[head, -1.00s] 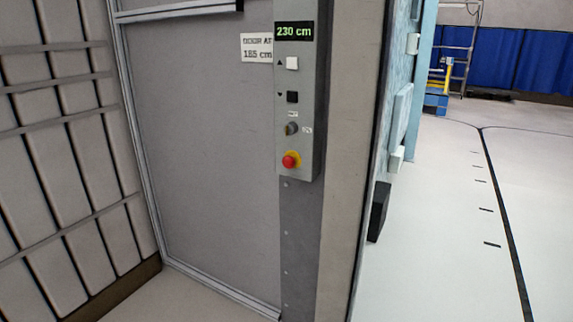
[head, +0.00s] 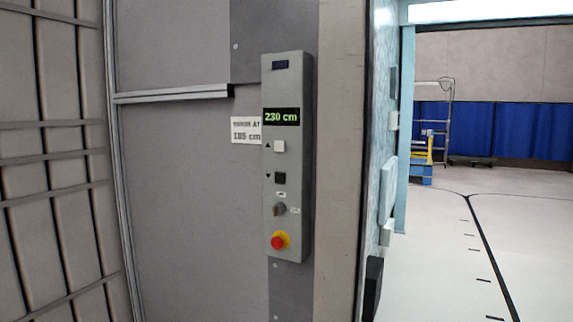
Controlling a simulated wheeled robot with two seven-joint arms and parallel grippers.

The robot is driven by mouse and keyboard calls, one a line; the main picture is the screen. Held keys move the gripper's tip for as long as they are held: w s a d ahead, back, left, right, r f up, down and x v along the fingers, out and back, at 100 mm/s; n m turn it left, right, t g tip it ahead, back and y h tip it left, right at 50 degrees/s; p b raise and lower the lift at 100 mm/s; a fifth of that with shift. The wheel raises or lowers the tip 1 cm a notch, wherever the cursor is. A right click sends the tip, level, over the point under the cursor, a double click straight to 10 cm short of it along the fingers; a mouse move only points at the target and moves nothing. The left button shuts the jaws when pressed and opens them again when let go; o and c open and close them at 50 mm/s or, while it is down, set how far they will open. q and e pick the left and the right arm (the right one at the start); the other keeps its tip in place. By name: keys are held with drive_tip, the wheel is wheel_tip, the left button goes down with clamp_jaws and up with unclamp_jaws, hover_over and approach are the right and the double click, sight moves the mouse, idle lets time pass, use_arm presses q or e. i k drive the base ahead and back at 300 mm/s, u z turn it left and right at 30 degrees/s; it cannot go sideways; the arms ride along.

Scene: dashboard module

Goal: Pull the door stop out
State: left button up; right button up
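I cannot make out a door stop for certain. A dark block (head: 373,288) sits low against the blue-white panel (head: 383,150) just right of the wall edge, and I cannot tell what it is. A grey door-like panel (head: 190,200) with a metal rail (head: 170,94) across it stands left of the control box (head: 290,225). Neither of my grippers is in view.
The control box has a display reading 230 cm (head: 282,117), a white button, a black button, a knob and a red stop button (head: 278,241). A sign (head: 246,130) reads 185 cm. Open floor (head: 440,270) lies at right. A slatted wall (head: 50,170) stands at left.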

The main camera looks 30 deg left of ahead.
sight(277, 242)
drive_tip(key=u, duration=0.45)
drive_tip(key=i, duration=1.1)
drive_tip(key=z, duration=0.3)
